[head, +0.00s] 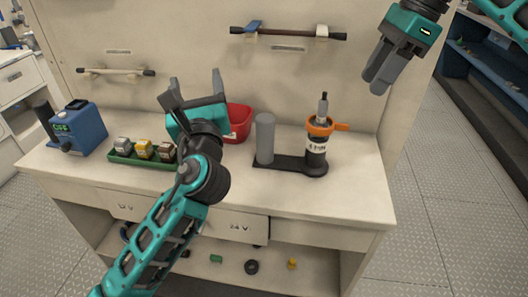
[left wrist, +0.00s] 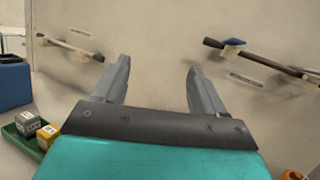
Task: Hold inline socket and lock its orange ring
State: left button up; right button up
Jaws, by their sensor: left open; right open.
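The inline socket (head: 316,150) is a dark upright cylinder with a white label, standing on a black base on the bench. Its orange ring (head: 320,126) sits around its top, with a tab pointing right. A grey and dark plug piece (head: 323,106) stands up out of the ring. My left gripper (head: 196,84) is open and empty above the bench, well left of the socket. Its fingers show apart in the left wrist view (left wrist: 158,82). My right gripper (head: 376,80) is in the air at the upper right, above and right of the socket, holding nothing.
A grey cylinder (head: 265,138) stands on the same base (head: 290,164), left of the socket. A red bin (head: 239,122) is behind my left gripper. A green tray (head: 124,158) with small blocks and a blue device (head: 82,128) are at the left. Bars (head: 288,33) are fixed to the back panel.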

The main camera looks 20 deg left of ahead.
aim_at(265, 125)
pick_arm(q)
jog(key=s+d+f+m+h, duration=0.1)
jog(key=s+d+f, duration=0.1)
jog(key=d+f, duration=0.1)
jog(key=s+d+f+m+g+h, duration=0.1)
jog(key=d+f+h, duration=0.1)
jog(key=d+f, duration=0.2)
jog(key=s+d+f+m+h, duration=0.2)
jog(key=d+f, duration=0.1)
jog(key=d, duration=0.4)
jog(key=shift+s+d+f, duration=0.1)
jog(key=shift+s+f, duration=0.1)
jog(key=shift+s, duration=0.15)
jog(key=x, duration=1.2)
jog(key=shift+w+f, duration=0.3)
jog(key=shift+w, duration=0.15)
jog(key=shift+c, duration=0.2)
jog(key=c, duration=1.2)
jog(key=shift+c, duration=0.2)
